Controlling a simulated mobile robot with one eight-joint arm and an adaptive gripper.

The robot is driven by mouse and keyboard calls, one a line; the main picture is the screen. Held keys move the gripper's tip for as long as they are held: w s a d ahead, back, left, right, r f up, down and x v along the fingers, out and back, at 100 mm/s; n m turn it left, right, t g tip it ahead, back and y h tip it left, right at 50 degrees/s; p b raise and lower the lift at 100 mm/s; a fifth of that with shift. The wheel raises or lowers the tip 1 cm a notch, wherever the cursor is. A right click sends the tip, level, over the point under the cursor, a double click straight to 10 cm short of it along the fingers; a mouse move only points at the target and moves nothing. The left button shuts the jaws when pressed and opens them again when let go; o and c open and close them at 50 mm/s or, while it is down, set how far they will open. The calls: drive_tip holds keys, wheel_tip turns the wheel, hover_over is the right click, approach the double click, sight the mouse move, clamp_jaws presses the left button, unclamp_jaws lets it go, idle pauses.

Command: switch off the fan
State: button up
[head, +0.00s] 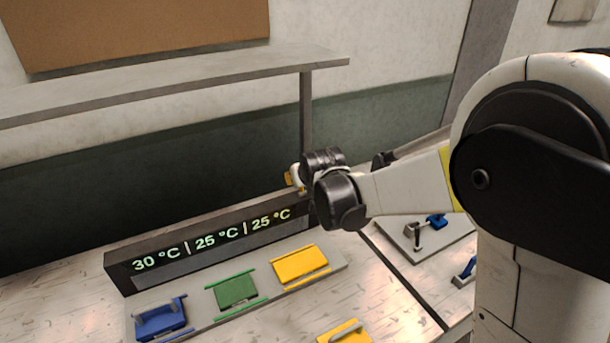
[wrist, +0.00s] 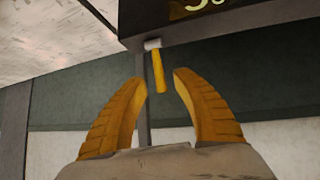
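No fan shape is visible in either view. In the wrist view, a small orange lever (wrist: 158,72) on a pale mount (wrist: 152,44) sticks out from the edge of a dark display box (wrist: 185,30). I cannot tell whether it is the fan's switch. My gripper (wrist: 159,80) is open, its two orange fingers apart, with the lever between or just beyond the fingertips. Contact cannot be told. In the head view, my wrist hides most of the gripper by the right end of the display box (head: 125,262); only a bit of orange and white shows there.
The display reads 30, 25 and 25 °C. Before it a grey strip holds blue (head: 161,320), green (head: 236,291) and yellow (head: 300,264) plates. Another yellow piece (head: 344,332) is in front. A board with a blue-handled part (head: 436,221) lies right. A shelf (head: 170,82) overhangs behind.

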drive_tip(key=v, duration=0.9)
drive_tip(key=shift+s, duration=0.15)
drive_tip(key=s+d+f+m+g+b, duration=0.1)
drive_tip(key=s+d, duration=0.3)
drive_tip(key=s, duration=0.5)
drive_tip(key=s+d+f+m+h+b, duration=0.1)
drive_tip(key=s+d+f, duration=0.2)
drive_tip(key=s, duration=0.6)
drive_tip(key=s+d+f+g+b, duration=0.1)
drive_tip(key=s+d+f+b, duration=0.1)
drive_tip(key=s+d, duration=0.3)
drive_tip(key=s, duration=0.4)
drive_tip(key=shift+d+m+g+h, duration=0.3)
drive_tip(key=shift+d+m, duration=0.1)
